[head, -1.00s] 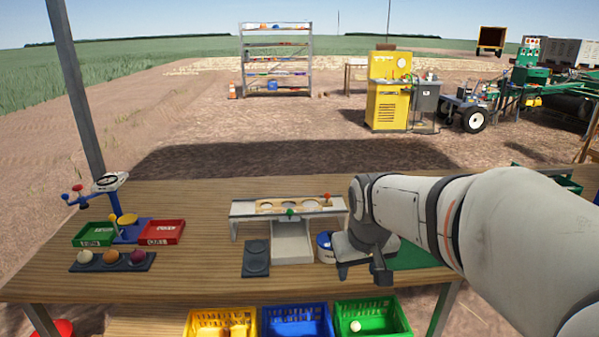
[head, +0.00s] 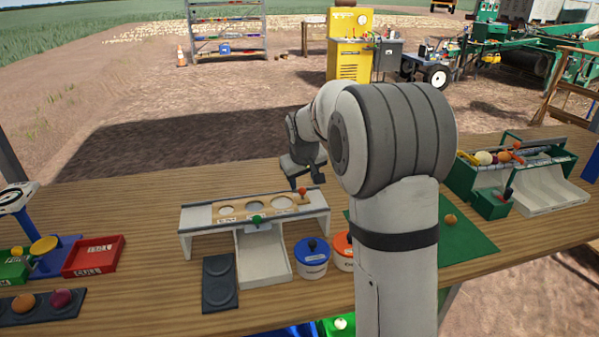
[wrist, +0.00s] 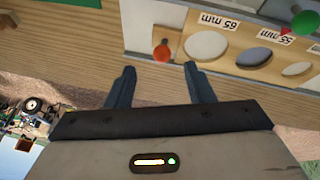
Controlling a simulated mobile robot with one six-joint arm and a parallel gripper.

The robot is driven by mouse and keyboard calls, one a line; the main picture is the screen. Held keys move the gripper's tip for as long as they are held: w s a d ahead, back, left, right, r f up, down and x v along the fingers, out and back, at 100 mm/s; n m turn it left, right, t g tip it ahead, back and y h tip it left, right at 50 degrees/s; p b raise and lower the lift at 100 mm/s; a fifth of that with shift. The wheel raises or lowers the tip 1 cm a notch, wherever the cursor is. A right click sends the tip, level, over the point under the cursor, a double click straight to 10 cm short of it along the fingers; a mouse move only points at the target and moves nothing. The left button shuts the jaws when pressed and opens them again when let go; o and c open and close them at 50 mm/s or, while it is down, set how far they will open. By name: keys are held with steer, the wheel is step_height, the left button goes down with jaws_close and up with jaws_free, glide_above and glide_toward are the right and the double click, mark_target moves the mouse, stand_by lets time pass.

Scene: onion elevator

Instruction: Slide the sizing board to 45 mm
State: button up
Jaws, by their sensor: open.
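The sizing board (head: 240,208) is a tan wooden strip with round holes, set in a pale frame on the bench. It also shows in the wrist view (wrist: 222,70), with 65 mm and 55 mm labels beside two holes. An orange-red knob (head: 302,191) stands at its right end; in the wrist view the knob (wrist: 160,53) lies just beyond the gap between my fingertips. A green knob (head: 256,219) is on the frame's front edge. My gripper (head: 306,180) is open and empty behind the board's right end; its fingers also show in the wrist view (wrist: 157,68).
A white chute (head: 262,255) runs down in front of the board. A blue-lidded pot (head: 311,258) and an orange-lidded pot (head: 342,251) stand to its right, a dark pad (head: 220,282) to its left. A green-framed sorter (head: 500,170) is at the far right.

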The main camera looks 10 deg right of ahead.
mark_target(303, 189)
steer(key=x, duration=0.6)
steer(key=shift+a, duration=0.1)
steer(key=shift+s, duration=0.1)
jaws_close()
steer(key=d+p, duration=0.1)
steer(key=d, duration=0.7)
stand_by(1.0)
steer(key=shift+d+r, duration=0.1)
jaws_free()
stand_by(0.3)
